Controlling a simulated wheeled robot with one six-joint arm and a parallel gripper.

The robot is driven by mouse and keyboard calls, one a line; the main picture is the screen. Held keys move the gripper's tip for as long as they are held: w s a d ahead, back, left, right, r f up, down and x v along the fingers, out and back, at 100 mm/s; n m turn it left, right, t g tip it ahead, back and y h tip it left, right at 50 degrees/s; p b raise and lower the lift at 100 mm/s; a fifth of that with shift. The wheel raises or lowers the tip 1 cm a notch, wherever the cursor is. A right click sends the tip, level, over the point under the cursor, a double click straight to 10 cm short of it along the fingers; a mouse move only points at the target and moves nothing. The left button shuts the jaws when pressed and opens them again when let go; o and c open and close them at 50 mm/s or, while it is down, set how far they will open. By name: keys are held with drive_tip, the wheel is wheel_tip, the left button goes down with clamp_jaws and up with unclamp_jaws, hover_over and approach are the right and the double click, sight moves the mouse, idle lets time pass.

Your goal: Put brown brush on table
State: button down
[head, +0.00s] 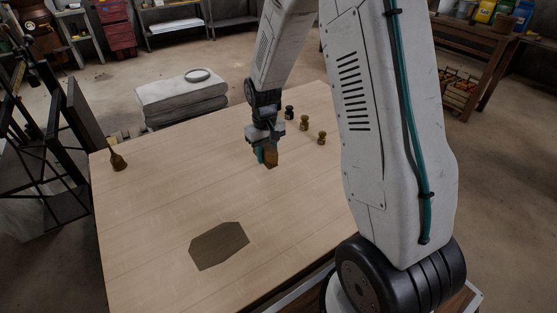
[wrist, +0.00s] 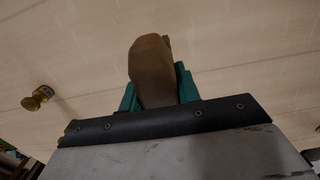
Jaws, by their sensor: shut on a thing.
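My gripper (head: 265,152) is shut on a brown block-like object (head: 271,160), low over the middle of the wooden table (head: 180,190). In the wrist view the object (wrist: 152,70) sticks up between the teal fingers of my gripper (wrist: 158,90), with a rounded end. I cannot tell for sure that it is the brown brush, nor whether it touches the table. A small brown brush-like thing (head: 118,160) with a narrow pale top stands near the table's far left edge, apart from my gripper.
A dark angular mat (head: 219,246) lies on the near part of the table. Several small weights, one dark (head: 289,112) and others brass (head: 304,123), stand right of my gripper. One brass weight (wrist: 38,98) shows in the wrist view. The table's left half is mostly bare.

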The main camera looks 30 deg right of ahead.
sight(279, 168)
drive_tip(key=d, duration=0.1)
drive_tip(key=s+d, duration=0.1)
drive_tip(key=d, duration=0.1)
drive_tip(key=shift+s+d+f, duration=0.15)
drive_tip(key=shift+d, duration=0.1)
drive_tip(key=shift+f, duration=1.75)
drive_tip(key=shift+f, duration=0.1)
drive_tip(key=c, duration=1)
unclamp_jaws()
